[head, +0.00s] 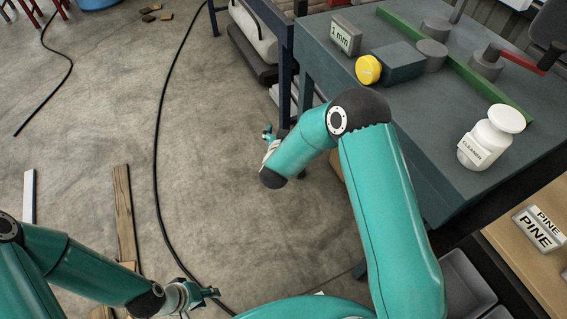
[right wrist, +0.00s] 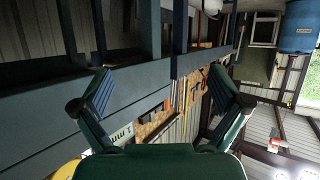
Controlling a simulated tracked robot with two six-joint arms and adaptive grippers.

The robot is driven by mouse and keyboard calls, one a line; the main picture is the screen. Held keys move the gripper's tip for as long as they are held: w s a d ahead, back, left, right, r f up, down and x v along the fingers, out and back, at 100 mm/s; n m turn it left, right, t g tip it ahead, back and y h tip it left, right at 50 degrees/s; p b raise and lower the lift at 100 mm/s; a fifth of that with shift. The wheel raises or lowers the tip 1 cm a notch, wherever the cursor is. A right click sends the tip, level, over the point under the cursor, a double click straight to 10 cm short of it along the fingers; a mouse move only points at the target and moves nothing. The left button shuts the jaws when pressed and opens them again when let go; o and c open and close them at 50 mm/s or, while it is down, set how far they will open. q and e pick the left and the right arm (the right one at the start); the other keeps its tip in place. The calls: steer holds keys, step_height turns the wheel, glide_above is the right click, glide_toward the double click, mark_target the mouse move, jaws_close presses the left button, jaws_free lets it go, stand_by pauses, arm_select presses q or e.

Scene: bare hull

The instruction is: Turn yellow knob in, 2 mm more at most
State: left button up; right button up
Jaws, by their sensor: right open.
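The yellow knob (head: 368,69) sits on the end of a dark grey-blue block (head: 402,63) on the bench top. A grey block marked "1 mm" (head: 345,37) stands just behind it. My right gripper (head: 268,134) is off the bench's left side, apart from the knob and partly hidden by its own wrist. In the right wrist view its fingers (right wrist: 165,95) are spread with nothing between them. There the "1 mm" block (right wrist: 122,134) and part of a yellow round thing (right wrist: 66,170) show at lower left. My left gripper (head: 207,292) is low over the floor, far from the knob; its opening is unclear.
The bench (head: 465,150) also carries a green strip (head: 465,70), grey cylinders, a red-handled part (head: 515,58) and a white cleaner bottle (head: 487,140). PINE blocks (head: 538,228) lie on a wooden surface at right. A black cable (head: 157,150) crosses the mostly open floor.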

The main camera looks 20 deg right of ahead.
arm_select(q)
steer(key=shift+r, duration=0.1)
arm_select(e)
steer(key=s+a+f+n+g+y, duration=0.1)
steer(key=s+a+f+g+y, duration=0.1)
steer(key=f, duration=0.5)
steer(key=s+a+y, duration=0.1)
steer(key=s+y, duration=0.1)
steer(key=s, duration=0.1)
steer(key=shift+s+a+f+n, duration=0.2)
steer(key=shift+s+n, duration=0.1)
steer(key=shift+s, duration=0.05)
